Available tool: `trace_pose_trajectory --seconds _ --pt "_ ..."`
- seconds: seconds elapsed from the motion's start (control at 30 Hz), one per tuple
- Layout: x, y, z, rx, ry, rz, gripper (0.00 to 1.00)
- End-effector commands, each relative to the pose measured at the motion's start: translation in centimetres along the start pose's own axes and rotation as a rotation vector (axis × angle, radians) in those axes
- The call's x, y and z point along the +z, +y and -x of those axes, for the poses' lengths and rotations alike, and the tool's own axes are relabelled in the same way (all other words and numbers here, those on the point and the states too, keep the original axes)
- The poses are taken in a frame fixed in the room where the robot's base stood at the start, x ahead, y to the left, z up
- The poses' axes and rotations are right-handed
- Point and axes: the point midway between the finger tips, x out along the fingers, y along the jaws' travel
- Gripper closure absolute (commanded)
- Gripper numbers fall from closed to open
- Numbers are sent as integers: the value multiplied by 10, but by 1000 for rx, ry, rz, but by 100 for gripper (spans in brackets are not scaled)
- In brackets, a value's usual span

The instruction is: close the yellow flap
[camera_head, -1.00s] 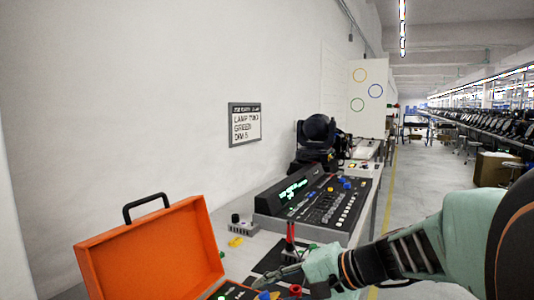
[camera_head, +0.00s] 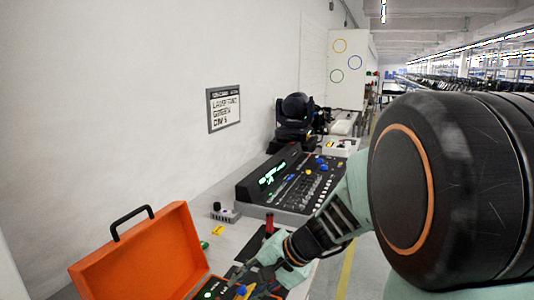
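My gripper (camera_head: 256,281) is low in the picture, pointing down and left over the open orange case. Its fingers are small and partly hidden, so I cannot tell whether they are open or shut. A small yellow piece (camera_head: 249,288) shows beside a blue knob (camera_head: 241,291) in the case, close to the fingertips. Another small yellow piece (camera_head: 218,231) lies on the table behind the case. I cannot tell which yellow piece is the flap, or whether it is up or down.
The orange case (camera_head: 145,258) stands open at lower left, lid upright with a black handle. A black mixing console (camera_head: 300,185) sits behind my gripper, and a red upright item (camera_head: 269,223) stands between. A black lamp (camera_head: 296,115) stands further back. A wall sign (camera_head: 224,108) hangs left.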

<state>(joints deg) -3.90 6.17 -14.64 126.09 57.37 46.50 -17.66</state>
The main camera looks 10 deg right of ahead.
Motion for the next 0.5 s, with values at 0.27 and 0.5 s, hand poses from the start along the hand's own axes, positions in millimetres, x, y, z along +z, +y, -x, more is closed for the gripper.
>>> trace_pose_trajectory --seconds 0.27,0.5 --pt "1 -10 3 75 -2 1 70" --pt "1 -14 2 136 -2 0 70"
